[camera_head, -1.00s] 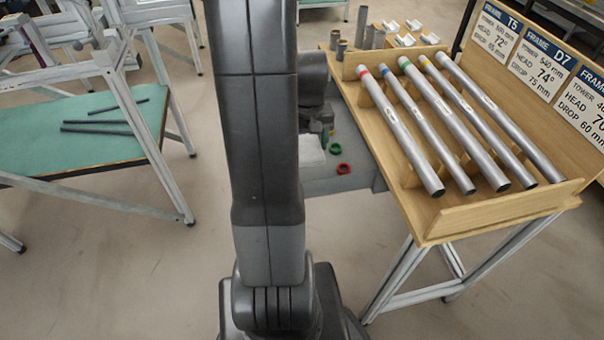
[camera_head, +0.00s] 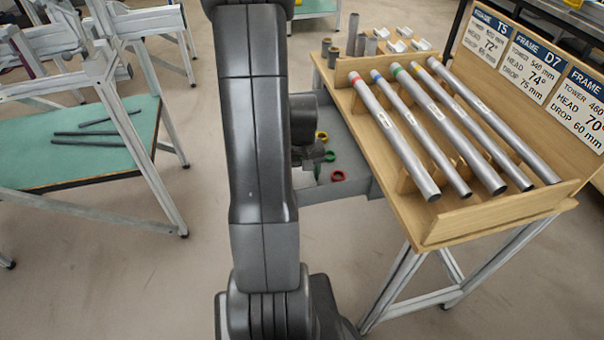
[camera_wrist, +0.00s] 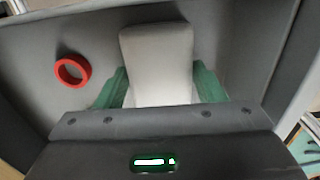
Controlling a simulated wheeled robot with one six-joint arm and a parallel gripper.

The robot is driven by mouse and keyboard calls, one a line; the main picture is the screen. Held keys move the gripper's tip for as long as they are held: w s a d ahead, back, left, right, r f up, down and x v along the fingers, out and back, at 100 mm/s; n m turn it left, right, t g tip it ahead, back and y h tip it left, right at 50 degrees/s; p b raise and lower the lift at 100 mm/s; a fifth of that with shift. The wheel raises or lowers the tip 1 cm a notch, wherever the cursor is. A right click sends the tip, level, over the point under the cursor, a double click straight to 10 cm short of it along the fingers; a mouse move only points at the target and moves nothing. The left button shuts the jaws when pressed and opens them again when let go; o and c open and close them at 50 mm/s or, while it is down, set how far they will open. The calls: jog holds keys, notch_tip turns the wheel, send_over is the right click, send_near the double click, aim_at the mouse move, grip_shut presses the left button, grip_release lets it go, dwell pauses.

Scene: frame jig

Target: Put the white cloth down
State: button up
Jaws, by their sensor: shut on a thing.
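The white cloth (camera_wrist: 157,55) shows in the wrist view as a pale, folded-looking pad between the green fingers of my gripper (camera_wrist: 160,86). The gripper is shut on it, over the grey floor of a tray (camera_wrist: 225,40). I cannot tell whether the cloth touches the floor. In the head view my gripper (camera_head: 315,165) is at the grey tray (camera_head: 345,192), partly hidden behind my arm. The cloth cannot be made out there.
A wooden rack (camera_head: 500,222) with several metal tubes stands right. A green-topped table (camera_head: 60,150) with dark rods stands left.

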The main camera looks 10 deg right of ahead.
aim_at(302, 177)
jog(key=o, duration=0.9)
notch_tip(302, 177, up, 12)
jog(key=shift+r+p, duration=0.1)
jog(key=shift+p, duration=1)
jog(key=shift+f+b, duration=0.65)
jog(key=shift+f, duration=3.6)
